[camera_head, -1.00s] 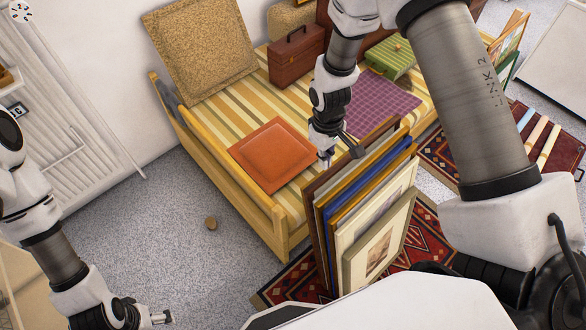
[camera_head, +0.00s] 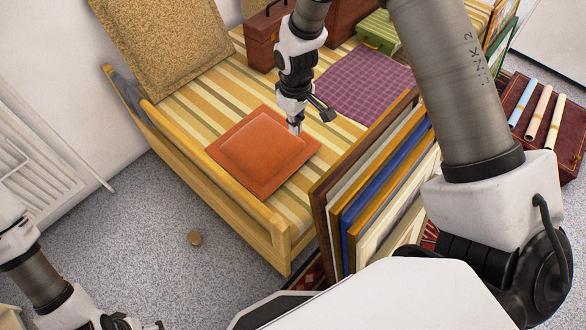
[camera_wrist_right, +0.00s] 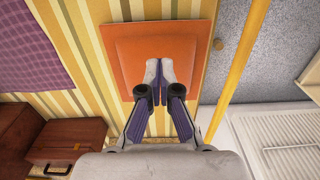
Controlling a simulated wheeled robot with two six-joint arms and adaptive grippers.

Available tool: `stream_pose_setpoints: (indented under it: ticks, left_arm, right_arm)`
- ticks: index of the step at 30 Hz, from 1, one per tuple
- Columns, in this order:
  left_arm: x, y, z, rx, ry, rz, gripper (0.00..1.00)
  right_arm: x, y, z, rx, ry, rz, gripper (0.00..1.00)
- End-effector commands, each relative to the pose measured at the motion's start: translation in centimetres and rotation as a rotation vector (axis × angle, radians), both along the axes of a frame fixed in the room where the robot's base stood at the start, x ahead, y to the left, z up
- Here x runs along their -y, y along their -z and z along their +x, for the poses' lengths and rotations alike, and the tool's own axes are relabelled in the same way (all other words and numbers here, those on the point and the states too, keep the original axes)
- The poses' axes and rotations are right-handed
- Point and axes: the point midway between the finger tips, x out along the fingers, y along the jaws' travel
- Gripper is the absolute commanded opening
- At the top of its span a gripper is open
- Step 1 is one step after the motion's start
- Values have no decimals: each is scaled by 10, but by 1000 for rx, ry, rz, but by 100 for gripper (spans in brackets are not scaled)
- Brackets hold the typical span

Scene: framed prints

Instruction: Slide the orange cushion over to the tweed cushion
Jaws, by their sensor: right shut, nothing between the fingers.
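The orange cushion (camera_head: 255,150) lies flat on the striped daybed, near its front end. It also shows in the right wrist view (camera_wrist_right: 130,60). The tweed cushion (camera_head: 165,40), tan and speckled, leans at the back left of the daybed, apart from the orange one. My right gripper (camera_head: 297,128) points down at the orange cushion's upper-right edge, its fingers together and empty. In the right wrist view its fingertips (camera_wrist_right: 159,64) overlap the cushion; whether they touch it I cannot tell. My left gripper (camera_head: 155,325) is mostly cut off at the bottom left.
Striped daybed fabric (camera_head: 205,95) is bare between the two cushions. A wooden rail (camera_head: 190,165) edges the daybed. Framed prints (camera_head: 365,195) stand upright close to my right arm. A purple checked cloth (camera_head: 360,85) and a brown case (camera_head: 268,38) lie beyond the gripper.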

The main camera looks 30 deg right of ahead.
Motion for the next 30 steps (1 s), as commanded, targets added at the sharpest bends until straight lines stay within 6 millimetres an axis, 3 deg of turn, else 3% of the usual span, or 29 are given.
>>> stream_pose_setpoints:
  ticks: [1,3,6,9,17,30]
  left_arm:
    - [0,46,0,-1,0,0,83]
    - [0,79,-1,-1,0,0,83]
    - [0,115,-1,-2,0,0,83]
    - [0,135,-1,-1,0,0,83]
    - [0,144,0,0,0,0,83]
    - [0,173,-1,-1,0,0,83]
  right_arm:
    - [0,46,-1,-1,0,0,0]
    - [0,79,0,-1,0,0,0]
    - [0,114,0,0,0,0,0]
    - [0,135,0,0,0,0,0]
    - [0,151,-1,-2,0,0,0]
    - [0,231,-1,-2,0,2,0]
